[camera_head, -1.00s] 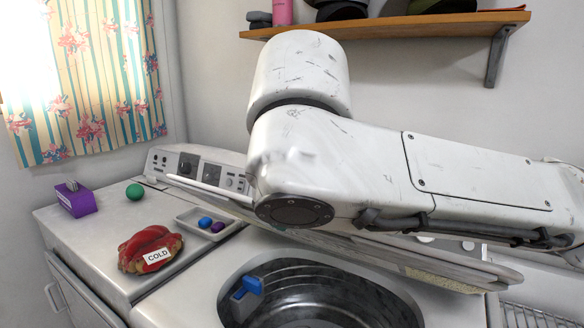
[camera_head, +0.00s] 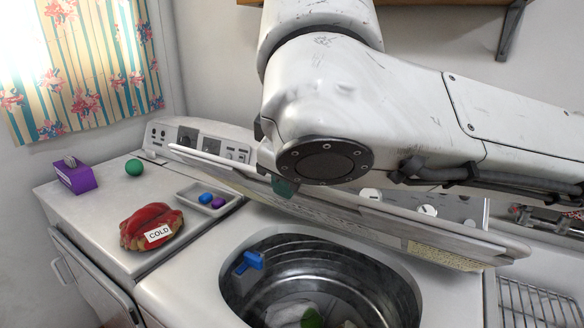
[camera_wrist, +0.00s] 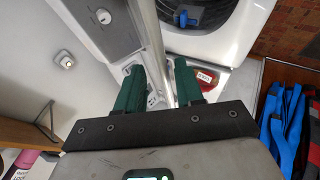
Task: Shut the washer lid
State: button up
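The washer lid (camera_head: 350,213) stands raised and tilted back over the tub, in front of the control panel. Its pale edge (camera_wrist: 150,45) runs between my fingers in the wrist view. The washer tub (camera_head: 265,285) is uncovered, with a blue piece (camera_head: 248,262) at its rim and white and green items inside. My gripper (camera_wrist: 161,80) has two dark green fingers standing apart, one on each side of the lid edge; I cannot tell whether either touches it. In the head view one green fingertip (camera_head: 284,187) shows at the lid's upper part; my arm hides the rest.
On the left machine top are a red mitt with a COLD label (camera_head: 152,227), a tray (camera_head: 184,197) with small blue and purple pieces, a green ball (camera_head: 134,167) and a purple box (camera_head: 77,177). A shelf (camera_head: 440,2) is above. A wire rack (camera_head: 535,300) is at right.

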jog(key=s+f+p+v, duration=0.1)
jog(key=s+p+v, duration=0.1)
jog(key=p+v, duration=0.4)
jog(key=shift+s+a+r, duration=0.45)
jog(key=shift+s+r, duration=0.75)
jog(key=shift+r, duration=0.3)
jog(key=shift+c, duration=0.2)
